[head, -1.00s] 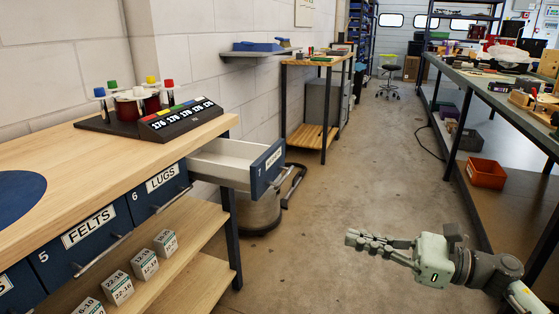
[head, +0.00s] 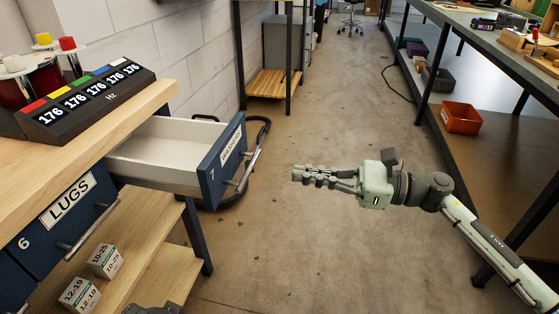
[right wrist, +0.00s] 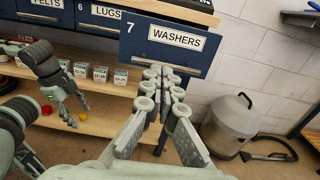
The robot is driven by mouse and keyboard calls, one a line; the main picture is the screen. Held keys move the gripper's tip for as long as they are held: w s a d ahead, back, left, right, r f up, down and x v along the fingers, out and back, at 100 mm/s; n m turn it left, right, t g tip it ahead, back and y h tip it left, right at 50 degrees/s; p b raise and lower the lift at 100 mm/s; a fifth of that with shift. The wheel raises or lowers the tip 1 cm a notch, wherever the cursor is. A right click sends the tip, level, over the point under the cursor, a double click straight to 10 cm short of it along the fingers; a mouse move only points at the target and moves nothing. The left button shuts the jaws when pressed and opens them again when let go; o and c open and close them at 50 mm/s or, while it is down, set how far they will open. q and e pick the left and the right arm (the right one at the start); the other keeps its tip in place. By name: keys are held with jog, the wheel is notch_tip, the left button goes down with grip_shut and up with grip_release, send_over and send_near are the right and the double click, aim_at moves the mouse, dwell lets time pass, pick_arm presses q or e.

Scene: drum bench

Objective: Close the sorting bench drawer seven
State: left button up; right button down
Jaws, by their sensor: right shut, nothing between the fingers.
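Drawer seven (head: 222,166), dark blue with a WASHERS label and a bar handle, stands pulled out from the bench; its pale inside shows empty where visible. In the right wrist view its front (right wrist: 165,42) is ahead of the fingers, with the label facing me. My right gripper (head: 298,174) is shut and empty, in front of the drawer's handle and apart from it in the head view. It also shows in the right wrist view (right wrist: 160,85), pointing at the drawer's lower part. My left gripper (right wrist: 72,108) hangs at the left there; its finger opening is unclear.
The LUGS drawer (head: 70,205) beside it is shut. Small labelled boxes (head: 105,261) stand on the shelf below. A grey canister (right wrist: 228,125) with a hose stands right of the bench. The aisle floor is clear; an orange bin (head: 461,118) lies right.

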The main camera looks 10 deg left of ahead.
jog(key=p, duration=0.2)
send_near(227, 164)
jog(key=a, duration=0.5)
jog(key=shift+w+a+r, duration=0.15)
jog(key=shift+a, duration=0.1)
pick_arm(q)
notch_tip(227, 164, down, 6)
jog(key=shift+d+f+h+p, duration=0.15)
jog(key=shift+f+h+p, duration=0.1)
jog(key=shift+h+p, duration=0.05)
pick_arm(e)
jog(key=shift+a, duration=0.7)
